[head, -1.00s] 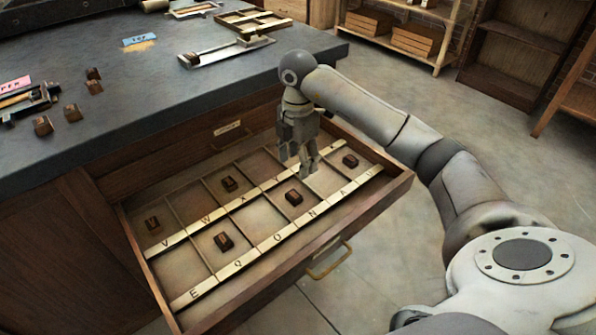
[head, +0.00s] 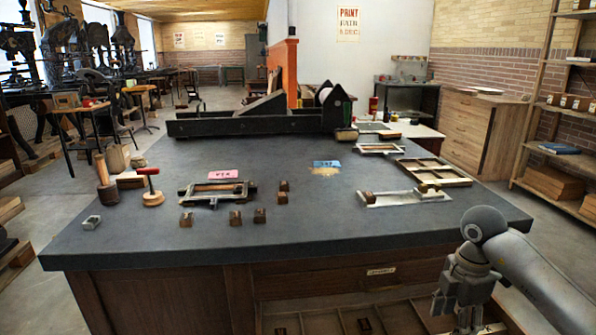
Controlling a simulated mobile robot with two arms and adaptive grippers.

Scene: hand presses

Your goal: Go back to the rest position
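My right gripper (head: 465,318) hangs down at the lower right in the head view, in front of the bench's near edge and over the open drawer (head: 340,318). Its fingertips are close to the bottom edge of the picture, and I cannot tell whether they are apart or shut. I see nothing held between them. My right arm comes in from the right edge. My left gripper is not in view. Only the back part of the drawer shows, with a small type block (head: 365,325) in a compartment.
The dark bench top (head: 300,215) carries a pink-labelled frame (head: 215,190), several type blocks (head: 235,217), a blue label (head: 327,164), a metal tray (head: 400,197), a red-handled tool (head: 151,187) and a long black press (head: 255,120). Shelves (head: 565,150) stand at the right.

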